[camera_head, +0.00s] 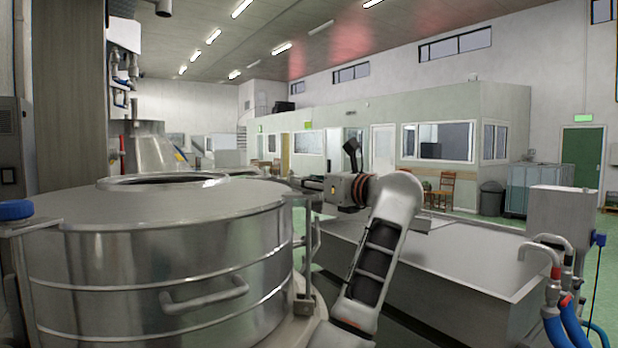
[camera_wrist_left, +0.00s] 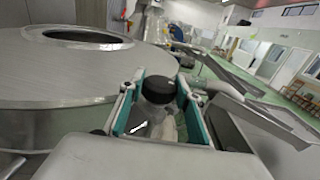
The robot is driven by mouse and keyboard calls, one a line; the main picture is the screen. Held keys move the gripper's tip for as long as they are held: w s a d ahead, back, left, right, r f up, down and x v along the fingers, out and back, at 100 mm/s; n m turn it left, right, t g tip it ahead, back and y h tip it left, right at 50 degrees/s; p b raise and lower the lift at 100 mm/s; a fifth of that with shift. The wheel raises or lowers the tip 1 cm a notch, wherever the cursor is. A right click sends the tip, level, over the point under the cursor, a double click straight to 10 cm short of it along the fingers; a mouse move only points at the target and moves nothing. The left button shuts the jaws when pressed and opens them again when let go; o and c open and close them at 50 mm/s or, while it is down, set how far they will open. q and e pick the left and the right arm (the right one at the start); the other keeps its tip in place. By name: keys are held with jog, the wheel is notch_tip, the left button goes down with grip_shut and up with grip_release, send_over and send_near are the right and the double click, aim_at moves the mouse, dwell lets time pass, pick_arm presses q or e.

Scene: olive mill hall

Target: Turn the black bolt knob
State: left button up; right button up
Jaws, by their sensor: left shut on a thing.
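The black bolt knob (camera_wrist_left: 158,90) is a round, dark cap at the rim of a big steel tank (camera_head: 160,245). In the left wrist view it sits between the teal-lined fingers of my left gripper (camera_wrist_left: 160,105). My left gripper (camera_head: 308,186) is shut on it and reaches in from the right side of the tank in the head view. There the knob cannot be told apart from the dark gripper parts. The tank's lid has a round opening (camera_wrist_left: 85,36). My right gripper is in neither view.
A blue knob (camera_head: 15,210) stands on the tank's left edge, and a bar handle (camera_head: 205,295) juts from its front. A long steel trough (camera_head: 470,250) lies to the right. Blue hoses (camera_head: 553,328) with metal pipes are at the far right.

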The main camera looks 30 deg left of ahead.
pick_arm(q)
jog(key=shift+w+f+n+g+y, duration=0.1)
jog(key=shift+f+n+g+y, duration=0.1)
jog(key=shift+n+g, duration=0.55)
jog(key=shift+f+n+g+y, duration=0.15)
jog(key=shift+n+g, duration=0.3)
jog(key=shift+g, duration=0.6)
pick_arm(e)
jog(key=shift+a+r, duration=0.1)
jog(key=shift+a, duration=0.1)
pick_arm(q)
jog(key=shift+n+g, duration=0.4)
jog(key=shift+g, duration=0.2)
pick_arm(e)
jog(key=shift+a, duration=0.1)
pick_arm(q)
jog(key=shift+n+g, duration=0.7)
jog(key=shift+g, duration=0.4)
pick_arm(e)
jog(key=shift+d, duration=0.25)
pick_arm(q)
jog(key=shift+f, duration=0.15)
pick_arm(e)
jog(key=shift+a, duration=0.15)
pick_arm(q)
jog(key=o, duration=1.1)
jog(key=shift+o, duration=0.2)
jog(key=shift+a+r, duration=0.1)
jog(key=shift+r, duration=0.1)
jog(key=shift+r, duration=0.15)
